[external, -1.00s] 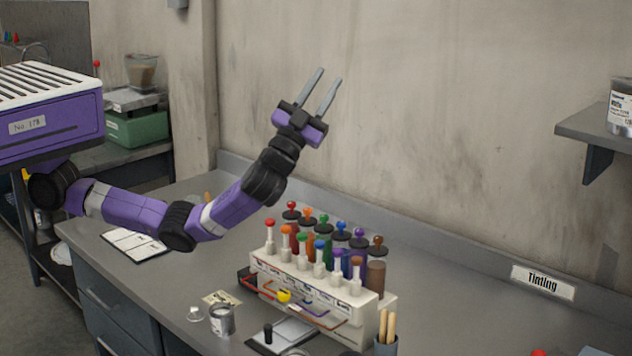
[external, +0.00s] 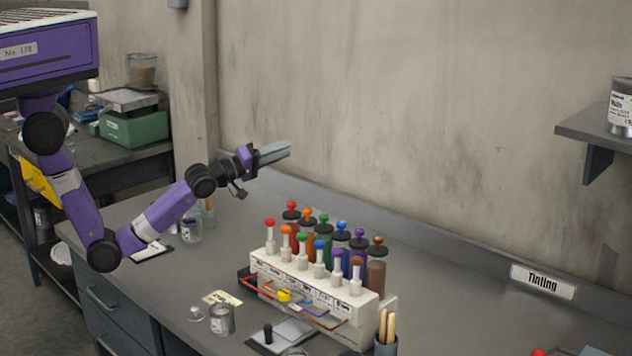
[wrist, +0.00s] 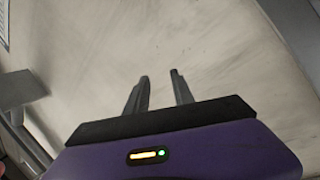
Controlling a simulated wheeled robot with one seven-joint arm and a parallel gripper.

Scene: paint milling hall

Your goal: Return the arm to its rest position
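My gripper (external: 273,153) is in the air above the back of the grey bench, left of the colorant dispenser rack, with its fingers pointing right toward the wall. In the wrist view the two fingers (wrist: 160,88) stand apart with nothing between them, and the bare wall lies behind them. My purple and black arm hangs down at the left of the external view, bends at the elbow over the bench's left edge and rises to the gripper.
The dispenser rack (external: 310,275) with several coloured knobs stands mid-bench. A green scale (external: 135,127) stands on the back-left bench. A shelf (external: 600,132) juts out at right.

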